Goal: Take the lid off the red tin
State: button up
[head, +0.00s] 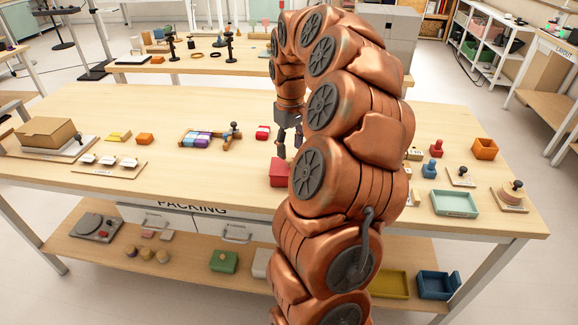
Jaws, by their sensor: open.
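The red tin (279,174) stands on the wooden packing table, near its front edge and left of my arm. Its right side is hidden behind my arm, and I cannot make out the seam of its lid. My gripper (282,153) is open and points down above and slightly behind the tin in the picture. I cannot tell whether its fingertips touch the lid. A smaller red piece (262,132) lies on the table behind and left of the tin, apart from it.
A teal tray (455,203), a blue stamp (430,169) and an orange box (485,149) stand right of my arm. The table front between the small boards and the tin is clear.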

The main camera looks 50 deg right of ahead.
aim_at(289, 159)
jog(key=f, duration=0.4)
jog(key=shift+w+f+p, duration=0.2)
jog(key=shift+f+p, duration=0.1)
grip_shut()
